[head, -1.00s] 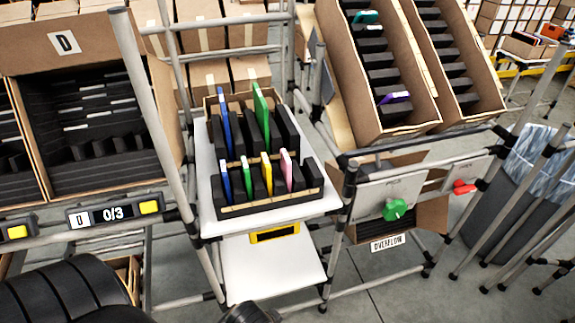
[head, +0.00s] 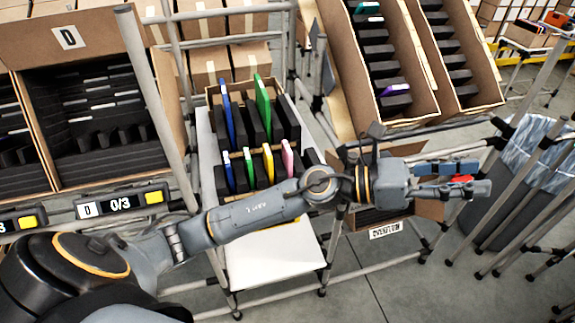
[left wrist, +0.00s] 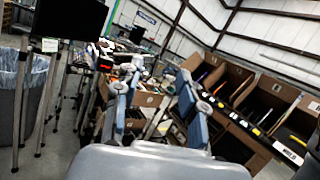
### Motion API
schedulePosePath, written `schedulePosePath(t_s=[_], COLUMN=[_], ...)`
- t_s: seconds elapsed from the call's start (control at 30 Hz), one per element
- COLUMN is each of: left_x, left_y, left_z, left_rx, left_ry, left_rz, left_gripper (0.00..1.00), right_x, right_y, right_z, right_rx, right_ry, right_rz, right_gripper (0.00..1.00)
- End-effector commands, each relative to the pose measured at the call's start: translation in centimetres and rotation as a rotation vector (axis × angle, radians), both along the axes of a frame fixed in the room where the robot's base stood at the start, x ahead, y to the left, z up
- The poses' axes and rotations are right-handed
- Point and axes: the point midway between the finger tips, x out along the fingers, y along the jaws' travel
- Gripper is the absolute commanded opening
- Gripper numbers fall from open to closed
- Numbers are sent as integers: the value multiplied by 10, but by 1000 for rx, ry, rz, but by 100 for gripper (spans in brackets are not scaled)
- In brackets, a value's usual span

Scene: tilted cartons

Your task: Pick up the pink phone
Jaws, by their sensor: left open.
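The pink phone (head: 287,158) stands upright in the front row of a black slotted rack (head: 221,181) on a white shelf. A yellow phone (head: 268,162) stands to its left. My left arm crosses in front of the rack and hides its lower front. My left gripper (head: 480,178) is open and empty, well to the right of the rack and pointing right. In the left wrist view its two fingers (left wrist: 158,82) are spread with nothing between them. I cannot make out the pink phone in that view. My right gripper is not in view.
Blue phones (head: 228,120) and green phones (head: 262,105) share the rack. A slanted grey post (head: 155,105) stands left of it. Tilted cartons (head: 420,60) lie behind on the right, and a grey bin (head: 515,190) stands at far right.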

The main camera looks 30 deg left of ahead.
Motion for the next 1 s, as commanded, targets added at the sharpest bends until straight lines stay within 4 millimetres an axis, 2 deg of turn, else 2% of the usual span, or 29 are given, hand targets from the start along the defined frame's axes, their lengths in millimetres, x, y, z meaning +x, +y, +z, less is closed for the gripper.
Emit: schedulePosePath(t_s=[0.03, 0.07, 0.17, 0.2, 0.27, 0.33, 0.37, 0.4, 0.5, 0.6, 0.7, 0.8, 0.87, 1.0], left_x=[-1, -2, 7, 15, 32, 53, 62, 73, 89, 93, 92, 91, 91, 97], left_y=[-8, -11, 4, 20, 54, 108, 134, 169, 250, 308, 342, 357, 362, 370], left_z=[-15, -28, -78, -97, -123, -141, -145, -147, -135, -117, -103, -100, -107, -136], left_rx=[188, 305, 704, 869, 1116, 1399, 1516, 1662, 1962, 2153, 2255, 2297, 2306, 2304], left_ry=[-142, -223, -465, -545, -641, -714, -727, -731, -687, -605, -537, -501, -491, -490], left_rz=[-47, -80, -187, -231, -301, -384, -420, -468, -577, -660, -710, -735, -741, -743], left_gripper=[41, 41, 41, 41, 41, 41, 41, 41, 41, 41, 41, 41, 41, 41], right_x=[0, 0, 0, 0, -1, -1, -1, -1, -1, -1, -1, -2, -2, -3], right_y=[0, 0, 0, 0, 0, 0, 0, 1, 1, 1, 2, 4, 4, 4], right_z=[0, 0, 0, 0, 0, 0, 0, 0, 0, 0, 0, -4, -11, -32], right_rx=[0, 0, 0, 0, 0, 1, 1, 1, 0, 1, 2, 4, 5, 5], right_ry=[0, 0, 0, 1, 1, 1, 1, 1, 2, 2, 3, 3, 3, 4], right_rz=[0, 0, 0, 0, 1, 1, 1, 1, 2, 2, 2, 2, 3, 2], right_gripper=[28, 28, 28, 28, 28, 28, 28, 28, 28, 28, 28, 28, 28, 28])
